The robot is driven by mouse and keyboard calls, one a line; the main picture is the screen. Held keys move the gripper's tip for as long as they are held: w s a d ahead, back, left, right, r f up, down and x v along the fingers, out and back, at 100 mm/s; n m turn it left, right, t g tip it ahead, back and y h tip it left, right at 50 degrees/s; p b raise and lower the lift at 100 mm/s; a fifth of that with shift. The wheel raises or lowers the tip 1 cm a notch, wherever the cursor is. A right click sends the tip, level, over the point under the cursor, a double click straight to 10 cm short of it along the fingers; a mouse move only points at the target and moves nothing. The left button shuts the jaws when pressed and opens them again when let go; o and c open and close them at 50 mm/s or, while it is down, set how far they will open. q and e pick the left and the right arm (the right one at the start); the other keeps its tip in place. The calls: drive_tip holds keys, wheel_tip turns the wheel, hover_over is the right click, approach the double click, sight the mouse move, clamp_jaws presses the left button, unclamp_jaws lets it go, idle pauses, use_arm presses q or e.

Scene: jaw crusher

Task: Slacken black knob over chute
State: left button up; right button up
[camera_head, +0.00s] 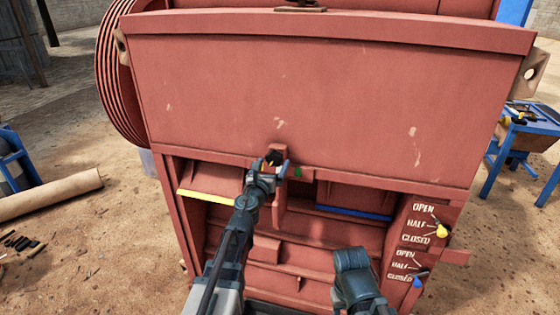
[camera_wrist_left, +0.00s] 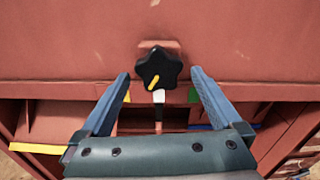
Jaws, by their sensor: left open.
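The black knob (camera_wrist_left: 152,66) is star-shaped with a yellow mark on its face, and sits on the red machine's front panel. In the head view the knob (camera_head: 271,157) is partly hidden by my left gripper (camera_head: 275,168). In the left wrist view the open fingers of this gripper (camera_wrist_left: 159,76) lie to either side of the knob, with gaps; I cannot tell how far they reach along it. A small yellow patch (camera_wrist_left: 127,96) and a green patch (camera_wrist_left: 193,95) flank the knob. My right gripper is not in view.
Below the panel are openings with a yellow-edged plate (camera_head: 207,196) and a blue-edged plate (camera_head: 354,213). A yellow lever (camera_head: 441,231) and a blue lever (camera_head: 417,281) stand beside OPEN, HALF and CLOSED labels. A blue table (camera_head: 520,140) stands at right.

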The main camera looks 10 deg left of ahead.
use_arm(q)
drive_tip(key=shift+w, duration=1.05)
drive_tip(key=c, duration=1.4)
